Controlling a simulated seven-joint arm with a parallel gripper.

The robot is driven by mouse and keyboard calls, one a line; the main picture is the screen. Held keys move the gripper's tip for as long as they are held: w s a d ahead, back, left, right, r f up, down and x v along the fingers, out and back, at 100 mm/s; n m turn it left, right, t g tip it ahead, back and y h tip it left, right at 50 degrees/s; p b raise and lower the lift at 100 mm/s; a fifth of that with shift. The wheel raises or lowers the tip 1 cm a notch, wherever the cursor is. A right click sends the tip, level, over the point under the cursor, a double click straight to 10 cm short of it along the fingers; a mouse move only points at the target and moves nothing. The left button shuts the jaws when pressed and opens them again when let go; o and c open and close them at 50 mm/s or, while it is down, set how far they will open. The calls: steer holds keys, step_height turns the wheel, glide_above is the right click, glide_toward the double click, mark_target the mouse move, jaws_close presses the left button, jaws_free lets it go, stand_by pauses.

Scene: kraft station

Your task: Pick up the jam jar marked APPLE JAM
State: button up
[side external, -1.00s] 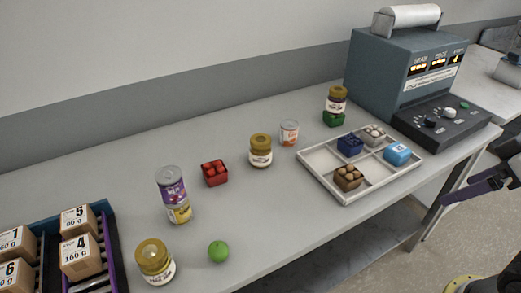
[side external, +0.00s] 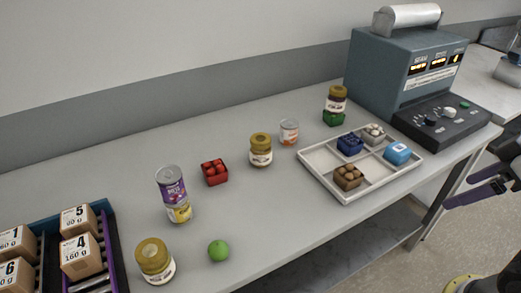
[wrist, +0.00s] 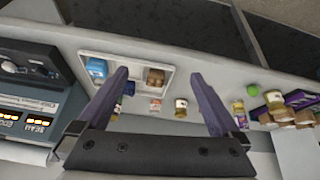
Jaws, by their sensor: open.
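The middle jar also shows in the wrist view (wrist: 181,108), beyond my fingers. My gripper (wrist: 160,74) is open and empty, with its two purple fingers spread. In the side view it shows at the right edge (side external: 476,190), off the table's front edge, away from all the jars.
A white divided tray (side external: 343,193) holds several small boxes. A blue-grey machine (side external: 395,70) stands at the back right. Two stacked cans (side external: 172,192), a red punnet (side external: 214,172), a small can (side external: 289,132) and a lime (side external: 218,250) stand near the jars. Numbered cartons (side external: 80,258) fill a rack at left.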

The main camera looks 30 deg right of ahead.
steer(key=w+a+r+n+y, duration=0.2)
steer(key=w+a+r+n, duration=0.2)
steer(key=w+r+n, duration=0.55)
steer(key=n+g+y, duration=0.2)
steer(key=n+g, duration=0.1)
steer(key=n, duration=0.1)
glide_above(266, 138)
steer(key=s+d, duration=0.1)
steer(key=d, duration=0.3)
step_height(266, 138, down, 10)
steer(key=shift+g, duration=0.6)
steer(key=x, duration=1.1)
steer(key=shift+s+d+f, duration=0.1)
steer(key=shift+f, duration=0.3)
steer(key=shift+x, duration=3.1)
steer(key=shift+d, duration=0.15)
steer(key=c, duration=1.6)
